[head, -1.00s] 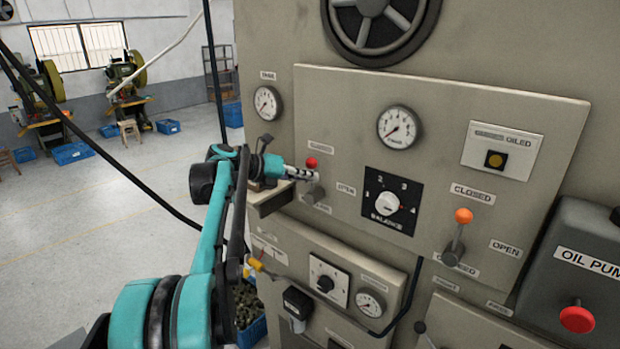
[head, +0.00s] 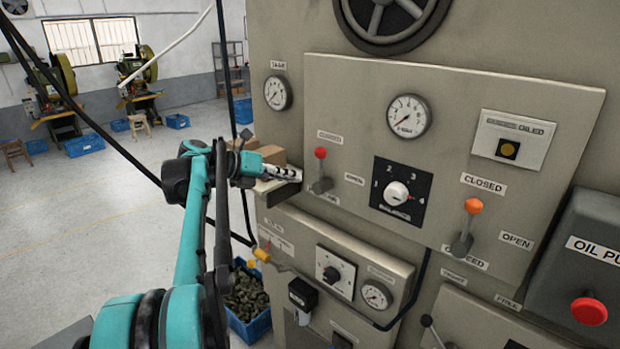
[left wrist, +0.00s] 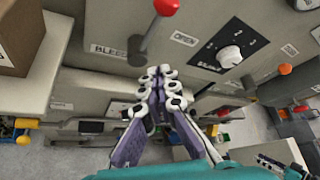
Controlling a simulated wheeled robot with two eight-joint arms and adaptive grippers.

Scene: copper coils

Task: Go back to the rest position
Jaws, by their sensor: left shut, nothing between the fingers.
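My left gripper (head: 284,174) is shut and empty, left of the red-knobbed lever (head: 320,170) on the machine panel (head: 330,100), with a gap between them in the head view. In the left wrist view the closed fingertips (left wrist: 158,78) lie just below the red-knobbed lever (left wrist: 152,30). The orange-knobbed lever (head: 466,225) stands further right on the panel.
A brown box (head: 272,154) sits on a small ledge behind my left gripper. A blue crate (head: 250,328) of dark pieces stands on the floor below. A dial (head: 397,192), gauges and an oil pump box (head: 590,260) fill the panel side.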

